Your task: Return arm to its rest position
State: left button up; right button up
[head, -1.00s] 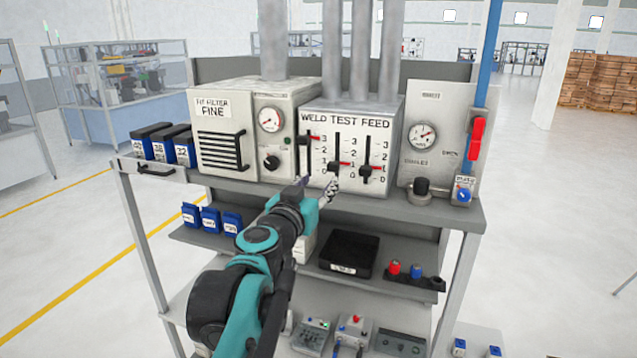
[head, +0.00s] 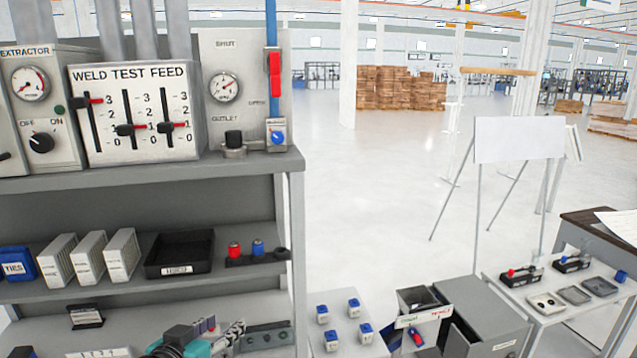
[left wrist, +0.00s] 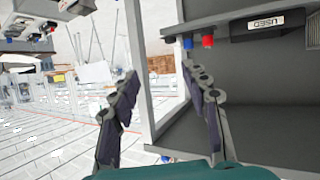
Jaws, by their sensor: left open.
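My left gripper (head: 232,334) is low in the head view, in front of the lower part of the grey shelf unit (head: 240,164), with part of my teal arm beside it. In the left wrist view its two dark fingers (left wrist: 160,95) stand apart with nothing between them. The weld test feed panel (head: 132,75) is on the top shelf, well above the gripper. My right gripper is not in view.
A black tray (head: 180,254) and a holder with red and blue knobs (head: 257,257) sit on the middle shelf. Right of the unit are a small table with blue-topped items (head: 344,326), grey bins (head: 484,318) and a whiteboard (head: 519,139). Open floor lies behind.

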pick_arm(q)
jog(key=s+f+g+y+b, duration=0.1)
jog(key=s+f+b, duration=0.3)
jog(key=f, duration=0.8)
jog(key=s+f+n+g+y+b, duration=0.1)
jog(key=s+f+g+b, duration=0.2)
jog(key=f, duration=0.9)
jog(key=s+f+g+b, duration=0.2)
jog(key=s+f+b, duration=0.3)
jog(key=f+b, duration=0.4)
notch_tip(320, 180, down, 3)
jog(key=shift+s+d+y, duration=0.35)
jog(key=shift+y, duration=0.05)
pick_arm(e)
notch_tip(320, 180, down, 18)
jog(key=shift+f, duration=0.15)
